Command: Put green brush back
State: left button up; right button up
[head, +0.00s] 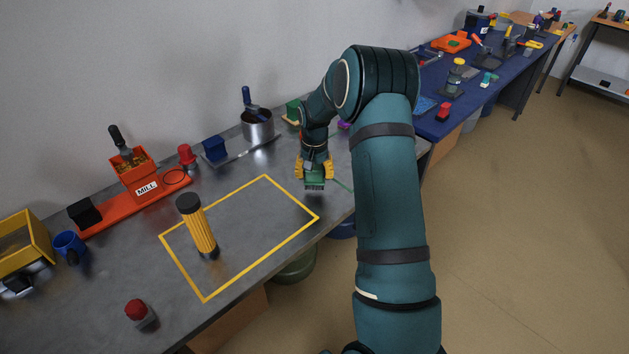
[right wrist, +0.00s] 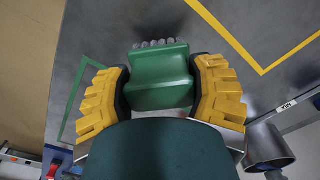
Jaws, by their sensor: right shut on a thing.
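The green brush (head: 314,183) is in my right gripper (head: 315,168), over the grey bench just right of the yellow taped frame. In the right wrist view the green block of the brush (right wrist: 160,66) sits between the two yellow fingers of the gripper (right wrist: 160,82), with grey bristles at its far end. A green outline (head: 341,185) shows partly on the bench right of the brush; my right arm hides the rest. It also shows in the right wrist view (right wrist: 70,105), left of the gripper. My left gripper is not in view.
A yellow-ribbed cylinder (head: 201,228) stands inside the yellow taped frame (head: 238,277). The orange mill (head: 133,174), a blue block (head: 215,149) and a metal pot (head: 257,127) stand along the wall. A red-topped object (head: 138,311) is near the front. The frame's right half is clear.

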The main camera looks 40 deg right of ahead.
aim_at(315, 167)
jog(key=shift+f, duration=1.25)
jog(key=shift+f, duration=0.1)
jog(key=o, duration=1.4)
jog(key=shift+c, duration=0.2)
notch_tip(315, 167, up, 12)
jog(key=shift+r+p, duration=0.15)
jog(key=shift+p, duration=0.85)
